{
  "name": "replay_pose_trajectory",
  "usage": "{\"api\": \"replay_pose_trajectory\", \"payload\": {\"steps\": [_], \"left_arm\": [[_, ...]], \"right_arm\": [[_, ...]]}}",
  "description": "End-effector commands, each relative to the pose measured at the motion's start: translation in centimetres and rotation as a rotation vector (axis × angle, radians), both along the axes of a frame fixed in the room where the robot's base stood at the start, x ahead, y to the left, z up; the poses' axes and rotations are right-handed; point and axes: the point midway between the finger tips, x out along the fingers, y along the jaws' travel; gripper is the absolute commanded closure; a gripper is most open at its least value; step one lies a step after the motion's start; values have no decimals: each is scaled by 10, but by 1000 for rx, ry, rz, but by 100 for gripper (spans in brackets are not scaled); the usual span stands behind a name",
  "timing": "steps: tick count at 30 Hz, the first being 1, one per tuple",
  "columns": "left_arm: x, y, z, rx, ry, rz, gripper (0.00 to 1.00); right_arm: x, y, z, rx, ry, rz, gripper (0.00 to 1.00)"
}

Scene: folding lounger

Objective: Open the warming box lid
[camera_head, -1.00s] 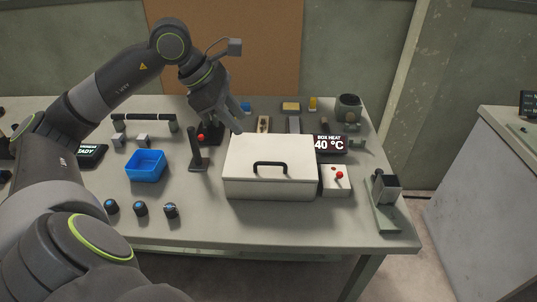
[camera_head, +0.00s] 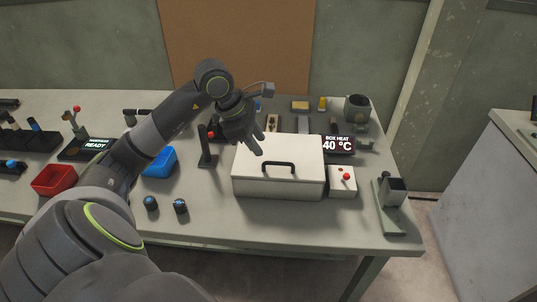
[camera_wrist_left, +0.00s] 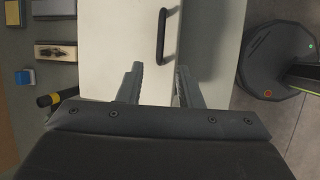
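The warming box (camera_head: 277,183) is a white box with its lid (camera_head: 262,156) shut, standing on the bench right of centre. A black bar handle (camera_head: 292,165) lies across the lid toward its front; it also shows at the top of the left wrist view (camera_wrist_left: 165,38). My left gripper (camera_head: 259,145) is over the back left part of the lid, apart from the handle. In the left wrist view its two fingers (camera_wrist_left: 158,84) are spread with nothing between them, pointing toward the lid and handle. The right gripper is in neither view.
A display reading 40 °C (camera_head: 338,144) and a white switch box with a red knob (camera_head: 342,181) stand right of the box. A dark stand with a red ball (camera_head: 207,146) is close on its left. Blue (camera_head: 160,163) and red (camera_head: 54,179) bins sit further left.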

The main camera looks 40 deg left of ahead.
Motion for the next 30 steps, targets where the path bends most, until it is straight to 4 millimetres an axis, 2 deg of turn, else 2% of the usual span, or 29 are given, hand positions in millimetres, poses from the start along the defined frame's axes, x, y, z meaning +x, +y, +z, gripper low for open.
{"api": "replay_pose_trajectory", "payload": {"steps": [9, 15, 27, 28, 30], "left_arm": [[16, -13, -42, -5, 4, 0, 67], [24, -16, -61, -2, 1, 0, 67], [26, -17, -67, 1, 1, 0, 67], [26, -17, -67, 0, 0, 0, 69], [26, -17, -67, 0, 0, 0, 78]], "right_arm": [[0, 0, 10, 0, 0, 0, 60], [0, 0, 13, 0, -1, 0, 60], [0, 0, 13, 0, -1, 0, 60], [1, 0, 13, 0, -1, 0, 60], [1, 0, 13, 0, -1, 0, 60]]}}
